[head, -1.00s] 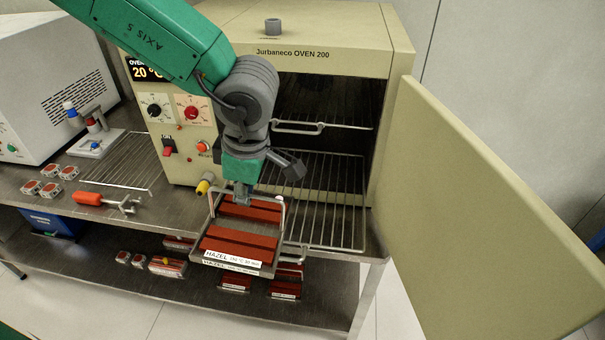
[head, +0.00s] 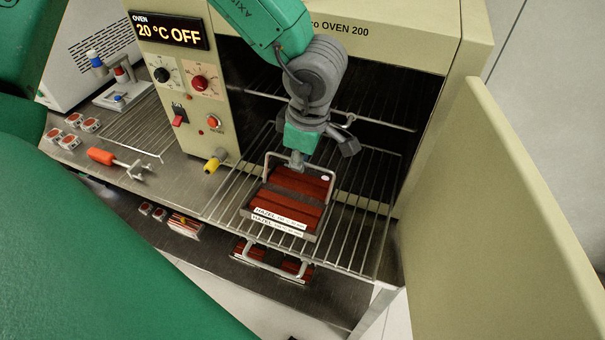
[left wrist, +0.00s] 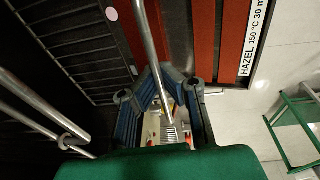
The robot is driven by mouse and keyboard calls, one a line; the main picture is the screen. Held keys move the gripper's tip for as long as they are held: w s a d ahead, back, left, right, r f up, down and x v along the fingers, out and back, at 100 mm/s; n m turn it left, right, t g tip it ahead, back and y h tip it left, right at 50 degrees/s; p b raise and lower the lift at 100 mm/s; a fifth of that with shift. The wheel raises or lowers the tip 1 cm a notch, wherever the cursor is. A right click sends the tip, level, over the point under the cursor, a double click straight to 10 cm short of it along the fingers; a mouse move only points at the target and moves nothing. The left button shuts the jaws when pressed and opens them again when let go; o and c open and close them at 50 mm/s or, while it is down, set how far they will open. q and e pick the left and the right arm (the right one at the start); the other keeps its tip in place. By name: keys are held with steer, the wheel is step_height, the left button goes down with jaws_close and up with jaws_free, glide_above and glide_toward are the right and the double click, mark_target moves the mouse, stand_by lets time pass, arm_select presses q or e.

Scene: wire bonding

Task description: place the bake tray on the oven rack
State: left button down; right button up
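The bake tray (head: 287,229), holding dark red blocks and bearing a HAZEL label, is over the lower oven rack (head: 362,205) in the head view. I cannot tell whether it touches the wires. My left gripper (head: 297,163) is shut on the tray's raised wire handle, above the tray. In the left wrist view the handle bar (left wrist: 150,40) runs down between the blue-grey fingers (left wrist: 172,105), beside the red blocks and the label. The oven (head: 405,38) is open, and the rack extends out of its front. My right gripper is not in view.
The open oven door (head: 510,200) stands at the right. An upper rack (head: 375,117) is inside the oven. A yellow-tipped knob (head: 213,163) juts out left of the rack. A red-handled tool (head: 115,160) lies on the bench. More red blocks (head: 255,253) lie below.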

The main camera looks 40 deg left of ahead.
mark_target(298, 187)
arm_select(q)
steer(key=shift+f, duration=1.9)
steer(key=c, duration=1.7)
jaws_free()
steer(key=shift+d, duration=0.1)
steer(key=shift+s+r, duration=0.1)
steer(key=r, duration=0.4)
steer(key=d+r, duration=0.1)
steer(key=r, duration=0.6)
steer(key=shift+s+d+r+p, duration=0.1)
steer(key=shift+d+r+p, duration=0.3)
